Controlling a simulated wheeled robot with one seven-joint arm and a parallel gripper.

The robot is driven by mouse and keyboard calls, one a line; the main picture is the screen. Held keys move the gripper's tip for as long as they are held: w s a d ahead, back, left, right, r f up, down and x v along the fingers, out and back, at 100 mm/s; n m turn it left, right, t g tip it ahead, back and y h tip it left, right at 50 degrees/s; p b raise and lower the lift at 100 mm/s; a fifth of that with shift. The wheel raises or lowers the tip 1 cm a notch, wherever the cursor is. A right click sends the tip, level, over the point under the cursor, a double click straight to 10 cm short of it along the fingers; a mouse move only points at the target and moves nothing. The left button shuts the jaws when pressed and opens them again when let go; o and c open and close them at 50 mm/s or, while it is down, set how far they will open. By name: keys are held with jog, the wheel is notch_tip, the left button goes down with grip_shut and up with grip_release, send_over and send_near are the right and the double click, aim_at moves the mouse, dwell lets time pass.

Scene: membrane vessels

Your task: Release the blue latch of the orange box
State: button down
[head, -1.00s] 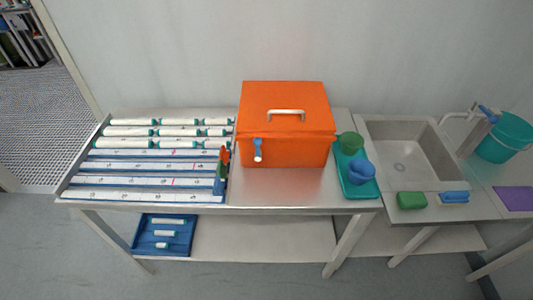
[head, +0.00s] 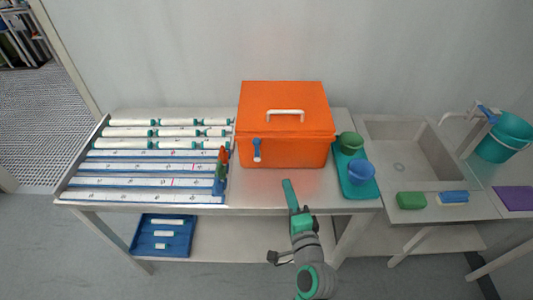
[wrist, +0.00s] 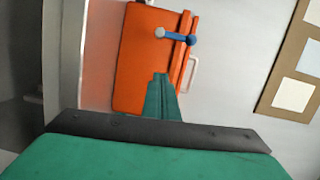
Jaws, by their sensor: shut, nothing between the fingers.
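The orange box (head: 300,150) stands shut on the steel table, with a white handle (head: 285,113) on its lid. The blue latch (head: 257,150) hangs upright on the left part of the box's front, with a pale round end at its bottom. My gripper (head: 288,184) is shut and empty, in front of the box near the table's front edge, to the right of the latch and apart from it. In the wrist view the shut green fingers (wrist: 162,85) show against the orange box (wrist: 140,60), with the blue latch (wrist: 178,38) clear beyond their tips.
A rack with white tubes (head: 150,165) fills the table's left side. A green tray (head: 365,187) with green and blue cups is right of the box. A sink (head: 405,155) lies farther right.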

aim_at(257, 150)
jog(key=r, duration=0.1)
jog(key=w+r, duration=0.1)
jog(key=r+y, duration=0.1)
jog(key=shift+w, duration=0.3)
jog(key=w+a, duration=0.6)
jog(key=w, duration=0.3)
jog(key=shift+w+a, duration=0.15)
jog(key=shift+w, duration=0.2)
